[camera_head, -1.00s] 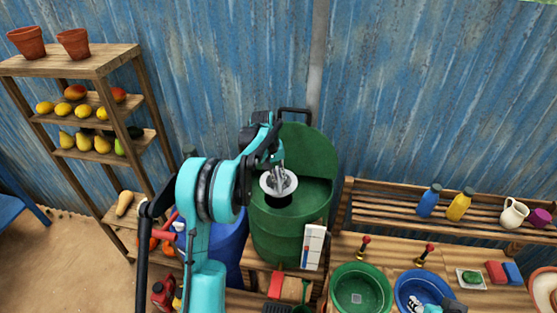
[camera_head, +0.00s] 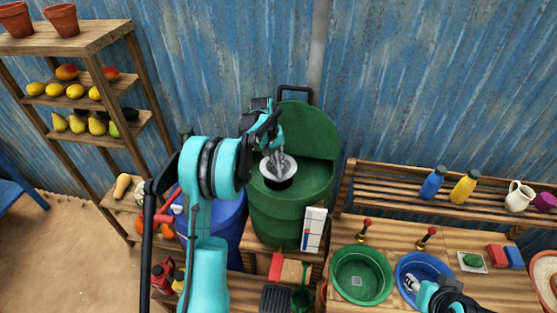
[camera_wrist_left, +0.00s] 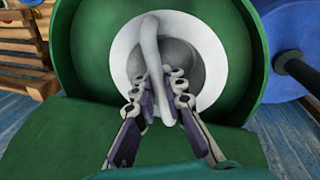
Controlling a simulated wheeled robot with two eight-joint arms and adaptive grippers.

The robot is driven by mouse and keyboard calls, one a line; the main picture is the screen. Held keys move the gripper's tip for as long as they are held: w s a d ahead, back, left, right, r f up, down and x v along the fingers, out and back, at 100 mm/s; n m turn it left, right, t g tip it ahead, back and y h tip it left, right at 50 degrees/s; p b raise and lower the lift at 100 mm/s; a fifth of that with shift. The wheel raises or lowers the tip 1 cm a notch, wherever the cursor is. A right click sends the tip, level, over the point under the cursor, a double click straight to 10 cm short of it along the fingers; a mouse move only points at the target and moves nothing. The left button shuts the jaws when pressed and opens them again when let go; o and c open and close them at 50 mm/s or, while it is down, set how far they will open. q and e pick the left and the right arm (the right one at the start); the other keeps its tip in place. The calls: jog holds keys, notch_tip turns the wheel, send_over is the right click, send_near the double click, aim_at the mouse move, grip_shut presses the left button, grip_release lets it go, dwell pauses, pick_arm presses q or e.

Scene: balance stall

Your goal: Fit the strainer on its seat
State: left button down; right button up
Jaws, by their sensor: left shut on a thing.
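The strainer (camera_head: 267,169), a pale round dish with a grey bowl and a handle, is in my left gripper (camera_head: 281,164) above the green barrel (camera_head: 283,222). A dark opening (camera_head: 280,184), apparently the seat, shows just below the strainer's near edge. In the left wrist view, the strainer's white rim (camera_wrist_left: 124,48) lies over the barrel top, and the left fingers (camera_wrist_left: 163,98) are shut on its handle (camera_wrist_left: 152,48). I cannot tell whether the rim touches the barrel. My right gripper (camera_head: 412,284) is at the blue basin, lower right; its jaws are too small to read.
The barrel's raised green back (camera_head: 305,130) stands behind the strainer. A white panel (camera_head: 314,229) is on its front right. A green basin (camera_head: 361,276) and a blue basin (camera_head: 447,269) sit on the bench at right. A fruit shelf (camera_head: 88,45) stands at left.

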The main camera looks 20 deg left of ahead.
pick_arm(q)
jog(key=shift+s+a+b+x, duration=0.1)
jog(key=shift+a+b+x, duration=0.05)
jog(key=shift+b+x, duration=0.7)
jog(key=shift+s+a+b+x, duration=0.15)
jog(key=shift+b+x, duration=0.4)
jog(key=shift+x, duration=0.6)
jog(key=shift+s+a+b+x, duration=0.1)
jog(key=shift+a+b+x, duration=0.1)
jog(key=shift+b+x, duration=0.65)
jog(key=shift+f+b, duration=0.5)
jog(key=shift+f, duration=0.15)
jog(key=c, duration=1.5)
grip_release()
jog(key=o, duration=0.5)
jog(key=shift+r, duration=0.25)
jog(key=shift+d+p+v, duration=0.15)
jog(key=shift+p+v, duration=0.35)
jog(key=shift+v, duration=0.4)
jog(key=shift+d+p+v, duration=0.15)
jog(key=shift+p+v, duration=0.3)
jog(key=shift+v, duration=0.4)
